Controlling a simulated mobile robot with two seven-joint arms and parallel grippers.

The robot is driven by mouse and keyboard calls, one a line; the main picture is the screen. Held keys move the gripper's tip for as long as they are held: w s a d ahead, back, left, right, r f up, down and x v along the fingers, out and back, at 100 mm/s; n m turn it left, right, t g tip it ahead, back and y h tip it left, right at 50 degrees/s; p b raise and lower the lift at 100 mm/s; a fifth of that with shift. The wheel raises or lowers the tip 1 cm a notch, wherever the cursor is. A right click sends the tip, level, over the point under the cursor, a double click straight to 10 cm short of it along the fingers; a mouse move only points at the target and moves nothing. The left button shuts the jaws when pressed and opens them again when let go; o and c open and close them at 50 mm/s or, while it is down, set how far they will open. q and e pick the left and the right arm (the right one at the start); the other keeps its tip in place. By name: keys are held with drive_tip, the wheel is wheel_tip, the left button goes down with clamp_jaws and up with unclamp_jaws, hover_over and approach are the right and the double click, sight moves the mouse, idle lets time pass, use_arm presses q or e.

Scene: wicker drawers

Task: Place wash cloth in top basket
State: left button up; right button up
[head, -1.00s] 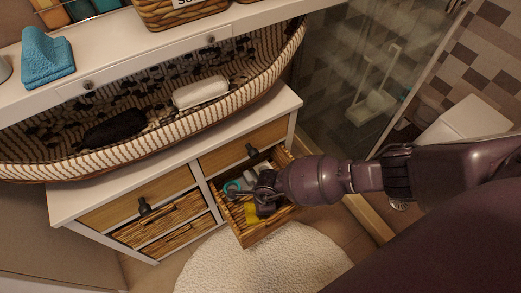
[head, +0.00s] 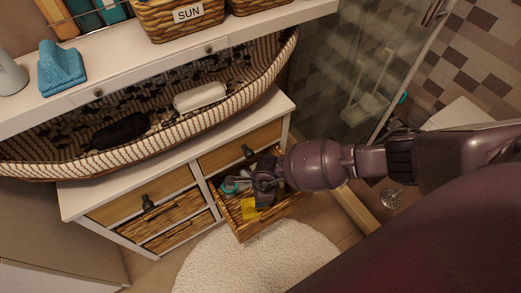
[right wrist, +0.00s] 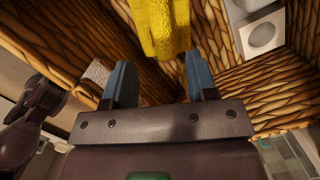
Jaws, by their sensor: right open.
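A yellow cloth-like item (head: 250,209) lies in the open wicker drawer (head: 262,226) of the low cabinet. I take it to be the wash cloth. In the right wrist view the yellow item (right wrist: 160,25) is just beyond and between my fingertips, not gripped. My right gripper (head: 262,188) reaches into the drawer. Its two blue-grey fingers stand apart in the right wrist view (right wrist: 158,68). A wicker basket (head: 185,18) labelled SUN stands on the upper shelf, with another (head: 255,6) at its right. My left gripper does not show.
A teal folded towel (head: 62,68) sits on the white shelf (head: 135,82). Closed wicker drawers (head: 165,215) are left of the open drawer, which also holds a teal ring (head: 228,187). Shower glass stands right.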

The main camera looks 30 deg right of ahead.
use_arm(q)
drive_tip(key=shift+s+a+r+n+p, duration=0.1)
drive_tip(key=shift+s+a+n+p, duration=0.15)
drive_tip(key=shift+p, duration=0.45)
use_arm(e)
drive_tip(key=r, duration=0.4)
drive_tip(key=shift+s+d+r, duration=0.2)
drive_tip(key=shift+d+r, duration=0.1)
